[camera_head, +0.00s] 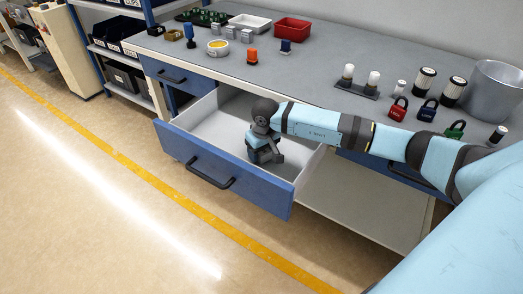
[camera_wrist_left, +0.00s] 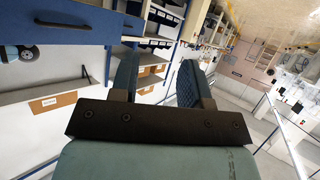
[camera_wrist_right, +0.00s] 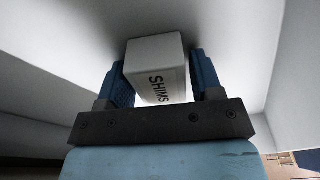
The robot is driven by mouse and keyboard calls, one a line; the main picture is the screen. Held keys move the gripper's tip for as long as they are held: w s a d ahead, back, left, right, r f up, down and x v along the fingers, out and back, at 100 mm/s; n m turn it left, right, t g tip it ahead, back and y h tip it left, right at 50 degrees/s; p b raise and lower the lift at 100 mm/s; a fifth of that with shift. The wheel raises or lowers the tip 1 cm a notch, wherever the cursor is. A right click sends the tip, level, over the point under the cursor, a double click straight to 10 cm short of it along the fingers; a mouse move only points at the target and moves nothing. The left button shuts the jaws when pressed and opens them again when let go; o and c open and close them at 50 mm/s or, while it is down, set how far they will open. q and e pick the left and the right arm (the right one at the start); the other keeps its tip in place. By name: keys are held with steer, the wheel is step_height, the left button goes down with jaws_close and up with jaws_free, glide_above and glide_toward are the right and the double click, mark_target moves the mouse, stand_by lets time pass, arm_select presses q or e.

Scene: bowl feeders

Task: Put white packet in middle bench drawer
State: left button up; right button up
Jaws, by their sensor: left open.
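A white packet (camera_wrist_right: 158,70) marked SHIMS shows in the right wrist view, between the two fingers of my right gripper (camera_wrist_right: 162,82). The fingers flank it closely; whether they grip it I cannot tell. In the head view my right gripper (camera_head: 265,152) points down inside the pulled-out middle bench drawer (camera_head: 205,172), which has a blue front and white inside. The packet cannot be made out in the head view. In the left wrist view my left gripper (camera_wrist_left: 160,85) is open and empty, away from the drawer.
The grey bench top (camera_head: 325,65) holds a red tray (camera_head: 292,29), several padlocks, a metal bucket (camera_head: 494,88) and small parts. A closed blue drawer (camera_head: 176,76) is left of the open one. Shelves with bins (camera_head: 122,30) stand at the left. The floor in front is clear.

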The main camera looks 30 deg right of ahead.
steer(key=shift+o, duration=0.7)
steer(key=shift+r, duration=0.1)
arm_select(q)
steer(key=shift+r, duration=0.1)
arm_select(e)
steer(key=shift+r, duration=0.35)
arm_select(q)
steer(key=shift+s+a+p, duration=0.1)
steer(key=shift+a+p, duration=0.15)
steer(key=shift+p, duration=0.75)
arm_select(e)
step_height(320, 180, up, 11)
steer(key=s, duration=0.1)
steer(key=shift+s+r, duration=0.2)
steer(key=shift+s, duration=0.05)
